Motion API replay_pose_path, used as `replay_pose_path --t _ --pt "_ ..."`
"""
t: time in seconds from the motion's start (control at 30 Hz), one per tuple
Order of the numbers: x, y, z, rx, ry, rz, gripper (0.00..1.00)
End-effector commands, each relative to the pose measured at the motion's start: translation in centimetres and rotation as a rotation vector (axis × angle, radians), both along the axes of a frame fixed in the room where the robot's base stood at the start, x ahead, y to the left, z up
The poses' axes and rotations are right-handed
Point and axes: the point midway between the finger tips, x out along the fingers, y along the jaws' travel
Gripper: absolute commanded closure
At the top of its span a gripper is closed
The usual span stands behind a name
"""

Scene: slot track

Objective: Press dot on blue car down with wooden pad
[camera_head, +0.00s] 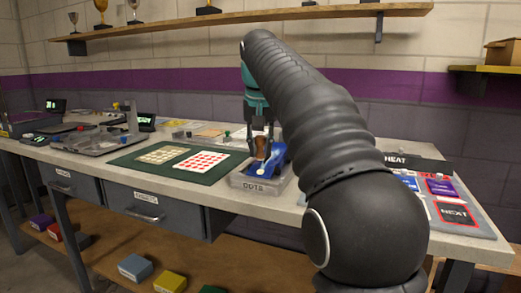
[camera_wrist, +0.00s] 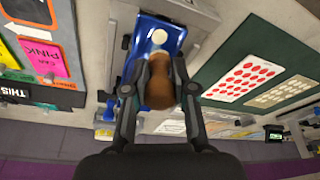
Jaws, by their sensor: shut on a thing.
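The blue car (camera_head: 279,153) sits on a grey block marked DOTS (camera_head: 255,185) near the table's front edge. In the wrist view the blue car (camera_wrist: 145,30) carries a pale round dot (camera_wrist: 160,37) on top. My gripper (camera_head: 262,142) is over the car, shut on a brown wooden pad (camera_head: 262,149). In the wrist view the pad (camera_wrist: 160,88) is between the two fingers of my gripper (camera_wrist: 159,82), beside the dot in the picture. The dot is uncovered there. I cannot tell whether the pad touches the car.
A green mat (camera_head: 123,160) with a red-dot sheet (camera_head: 201,162) and a tan-dot sheet (camera_head: 161,154) lies left of the block. A scale-like device (camera_head: 95,140) stands farther left. Coloured cards (camera_head: 441,187) lie on the right. A shelf (camera_head: 230,18) hangs above.

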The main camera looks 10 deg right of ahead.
Motion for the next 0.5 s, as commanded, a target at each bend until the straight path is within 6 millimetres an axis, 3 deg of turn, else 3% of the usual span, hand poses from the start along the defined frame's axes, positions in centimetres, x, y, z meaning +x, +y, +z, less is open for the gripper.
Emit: replay_pose_path --t 0.5 --pt "0.1 0.0 3.4 0.0 -0.001 0.0 1.0"
